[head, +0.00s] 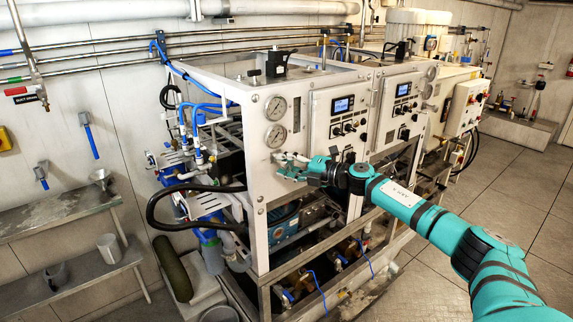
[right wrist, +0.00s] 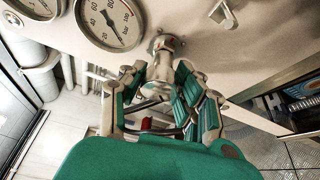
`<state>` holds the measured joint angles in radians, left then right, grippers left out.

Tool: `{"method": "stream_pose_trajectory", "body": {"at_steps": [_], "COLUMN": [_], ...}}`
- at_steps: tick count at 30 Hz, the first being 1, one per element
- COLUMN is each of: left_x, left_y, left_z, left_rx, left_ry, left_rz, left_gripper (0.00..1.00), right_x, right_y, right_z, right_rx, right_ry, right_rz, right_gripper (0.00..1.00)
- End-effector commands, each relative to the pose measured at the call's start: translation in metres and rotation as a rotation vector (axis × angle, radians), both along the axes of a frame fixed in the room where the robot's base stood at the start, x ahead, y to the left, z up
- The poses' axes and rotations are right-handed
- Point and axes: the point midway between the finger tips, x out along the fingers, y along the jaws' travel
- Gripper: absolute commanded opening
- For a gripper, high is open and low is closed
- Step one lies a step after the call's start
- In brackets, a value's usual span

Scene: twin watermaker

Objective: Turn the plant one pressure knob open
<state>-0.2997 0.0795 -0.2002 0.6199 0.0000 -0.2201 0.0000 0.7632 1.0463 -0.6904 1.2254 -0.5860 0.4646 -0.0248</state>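In the head view the plant one panel is the near, left one of two white panels. My right gripper (head: 292,166) is at its lower left, below two round gauges. In the right wrist view the pressure knob (right wrist: 157,87) is a grey metal knob on a short stem that stands out from the white panel. The exact contact is partly hidden by the fingers. My left gripper is not in view.
The pressure gauge (right wrist: 108,22) is just above and left of the knob in the right wrist view. The control panel (head: 340,112) with a blue screen is right of the gauges. Black hose (head: 165,204) loops at the left. A metal shelf (head: 62,217) stands further left. Floor at right is clear.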

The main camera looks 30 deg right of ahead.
Motion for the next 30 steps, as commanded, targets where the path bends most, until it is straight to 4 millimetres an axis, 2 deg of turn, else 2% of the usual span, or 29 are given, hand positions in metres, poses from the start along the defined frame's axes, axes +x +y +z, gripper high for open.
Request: {"method": "stream_pose_trajectory", "body": {"at_steps": [1, 5, 16, 20, 30], "left_x": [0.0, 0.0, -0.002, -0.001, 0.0], "left_y": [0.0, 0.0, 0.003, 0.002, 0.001], "left_z": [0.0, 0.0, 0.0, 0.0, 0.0], "left_rx": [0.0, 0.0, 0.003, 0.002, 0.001], "left_ry": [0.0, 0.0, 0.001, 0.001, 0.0], "left_rz": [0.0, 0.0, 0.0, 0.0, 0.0], "left_gripper": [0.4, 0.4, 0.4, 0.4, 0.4], "right_x": [0.0, 0.0, -0.005, -0.022, -0.078], "right_y": [0.001, 0.0, -0.003, -0.012, -0.039], "right_z": [-0.003, -0.002, -0.001, 0.0, 0.003], "right_rx": [-0.001, 0.0, 0.002, -0.001, -0.001], "right_ry": [0.005, 0.002, 0.003, 0.004, 0.009], "right_rz": [0.002, 0.001, -0.002, -0.003, -0.001], "right_gripper": [0.38, 0.55, 0.56, 0.56, 0.56]}}
